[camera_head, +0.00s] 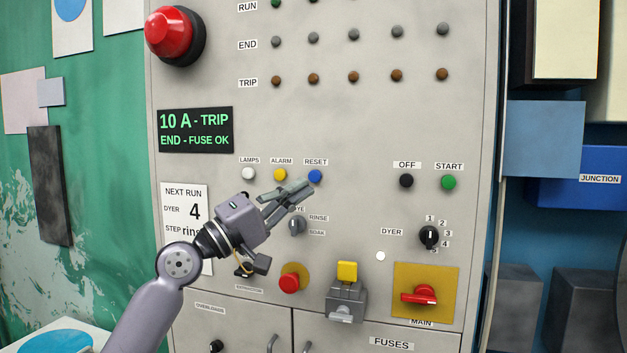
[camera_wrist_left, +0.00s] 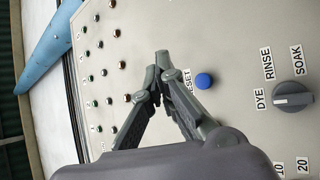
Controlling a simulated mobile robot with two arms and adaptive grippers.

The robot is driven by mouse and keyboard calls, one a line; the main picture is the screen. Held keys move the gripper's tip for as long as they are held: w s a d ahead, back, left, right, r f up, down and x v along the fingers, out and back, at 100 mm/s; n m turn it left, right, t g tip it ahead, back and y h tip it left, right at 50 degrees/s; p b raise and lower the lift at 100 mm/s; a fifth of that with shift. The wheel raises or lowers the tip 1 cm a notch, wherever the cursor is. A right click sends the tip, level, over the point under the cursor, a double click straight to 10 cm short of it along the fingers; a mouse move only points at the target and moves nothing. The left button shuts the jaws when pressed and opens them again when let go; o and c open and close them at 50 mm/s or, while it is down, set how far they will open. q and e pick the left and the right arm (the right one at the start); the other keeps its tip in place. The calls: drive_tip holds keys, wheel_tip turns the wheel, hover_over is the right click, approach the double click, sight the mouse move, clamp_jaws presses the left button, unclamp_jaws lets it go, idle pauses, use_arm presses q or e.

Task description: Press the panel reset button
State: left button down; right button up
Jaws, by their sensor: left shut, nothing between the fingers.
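The blue reset button (camera_head: 315,176) sits on the grey panel (camera_head: 370,130) below its RESET label, right of a yellow alarm button (camera_head: 281,175) and a white lamps button (camera_head: 248,174). My left gripper (camera_head: 305,189) is shut and empty, its fingertips just below and left of the reset button in the head view. In the left wrist view the closed fingertips (camera_wrist_left: 161,62) lie beside the blue button (camera_wrist_left: 204,81), partly over the RESET label. I cannot tell whether they touch the panel. My right gripper is not in view.
A rotary selector (camera_head: 297,226) marked RINSE and SOAK sits just below the gripper. A red button (camera_head: 291,283), a yellow-topped switch (camera_head: 347,272) and a red main switch (camera_head: 420,296) are lower. Black off (camera_head: 406,181) and green start (camera_head: 449,182) buttons are to the right.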

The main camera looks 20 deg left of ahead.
sight(311, 182)
use_arm(q)
drive_tip(key=w+b, duration=0.2)
drive_tip(key=w, duration=0.5)
drive_tip(key=shift+w+d, duration=0.15)
drive_tip(key=shift+w, duration=0.05)
drive_tip(key=shift+w, duration=0.1)
idle(1.2)
drive_tip(key=shift+w, duration=0.3)
drive_tip(key=shift+w, duration=0.45)
idle(0.6)
drive_tip(key=shift+s, duration=0.1)
drive_tip(key=shift+s+f, duration=0.1)
drive_tip(key=shift+s, duration=0.7)
